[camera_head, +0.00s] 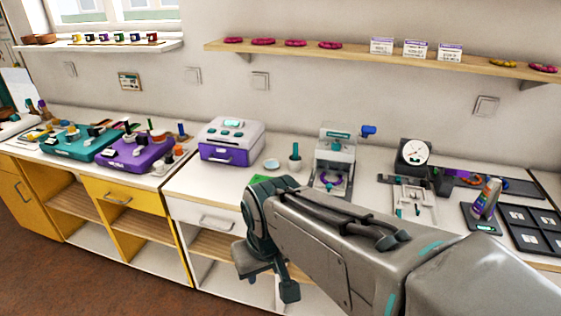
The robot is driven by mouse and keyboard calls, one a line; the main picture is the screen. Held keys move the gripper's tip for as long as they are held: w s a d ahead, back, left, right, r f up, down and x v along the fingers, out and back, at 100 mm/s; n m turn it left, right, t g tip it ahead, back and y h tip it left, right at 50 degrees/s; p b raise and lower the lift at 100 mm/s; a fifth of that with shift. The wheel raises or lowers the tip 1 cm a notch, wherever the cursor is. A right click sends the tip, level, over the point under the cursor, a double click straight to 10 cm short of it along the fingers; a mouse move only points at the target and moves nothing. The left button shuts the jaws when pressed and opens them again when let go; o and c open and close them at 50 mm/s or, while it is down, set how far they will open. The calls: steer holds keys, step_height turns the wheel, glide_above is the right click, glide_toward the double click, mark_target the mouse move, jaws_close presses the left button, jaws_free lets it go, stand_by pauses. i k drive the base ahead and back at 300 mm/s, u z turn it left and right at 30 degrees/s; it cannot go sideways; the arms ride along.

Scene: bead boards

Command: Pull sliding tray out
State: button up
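My gripper (269,280) hangs at the end of my arm in front of the white counter's front, pointing down. Its two fingers look apart with nothing between them. The white machine (232,137) with a purple front drawer (228,155) and a small handle stands on the counter, up and left of my gripper. A grey-white device (335,150) with a blue knob and a purple-teal ring on its base stands right of it. A dial device (413,155) has a pale flat plate (413,200) in front. I cannot tell which of these parts is the sliding tray.
A teal case (75,146) and a purple case (133,156) sit on the left counter. A black compartment tray (537,228) lies at the right. A wooden shelf (390,57) hangs on the wall. My forearm hides the counter's front right part.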

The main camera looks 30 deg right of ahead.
mark_target(339, 191)
steer(key=z, duration=0.3)
steer(key=i, duration=0.85)
steer(key=z, duration=0.6)
